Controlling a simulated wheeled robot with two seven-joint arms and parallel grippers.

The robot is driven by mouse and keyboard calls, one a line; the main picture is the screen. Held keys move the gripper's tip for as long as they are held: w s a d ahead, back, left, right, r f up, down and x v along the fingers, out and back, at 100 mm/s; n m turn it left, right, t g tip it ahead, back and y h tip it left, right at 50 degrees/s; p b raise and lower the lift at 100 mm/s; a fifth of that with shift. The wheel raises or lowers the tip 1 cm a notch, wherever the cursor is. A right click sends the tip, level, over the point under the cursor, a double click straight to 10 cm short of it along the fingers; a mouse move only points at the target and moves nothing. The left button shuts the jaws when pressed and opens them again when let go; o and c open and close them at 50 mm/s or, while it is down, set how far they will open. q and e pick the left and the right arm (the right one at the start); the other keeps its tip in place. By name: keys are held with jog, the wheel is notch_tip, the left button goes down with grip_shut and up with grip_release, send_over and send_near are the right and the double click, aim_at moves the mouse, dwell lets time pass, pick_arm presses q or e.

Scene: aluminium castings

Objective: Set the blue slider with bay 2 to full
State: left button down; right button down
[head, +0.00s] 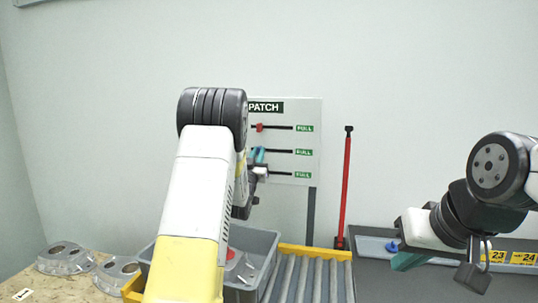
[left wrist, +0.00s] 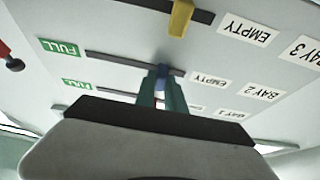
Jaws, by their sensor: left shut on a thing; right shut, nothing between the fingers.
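In the left wrist view the panel appears turned, with FULL at the left. The blue slider (left wrist: 160,77) is in the bay 2 slot, near its EMPTY end. My left gripper (left wrist: 161,86) is shut on the blue slider, its teal fingers on either side of it; in the head view this gripper (head: 258,156) is at the panel, partly behind my arm. My right gripper (head: 404,262) is shut and empty at the right, away from the panel.
A red slider (head: 259,127) is in the top slot, and a yellow slider (left wrist: 180,18) is in the bay 3 slot. A red pole (head: 346,185) stands right of the panel. Below are a grey bin (head: 262,240), a roller conveyor (head: 310,277) and metal castings (head: 66,259).

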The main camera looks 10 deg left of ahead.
pick_arm(q)
jog(key=shift+d, duration=0.1)
jog(key=d, duration=0.7)
jog(key=shift+s+d, duration=0.15)
jog(key=c, duration=1.4)
grip_release()
jog(key=shift+d, duration=0.1)
jog(key=shift+s+f, duration=0.15)
jog(key=shift+s, duration=0.05)
jog(key=v, duration=0.7)
jog(key=shift+s, duration=0.15)
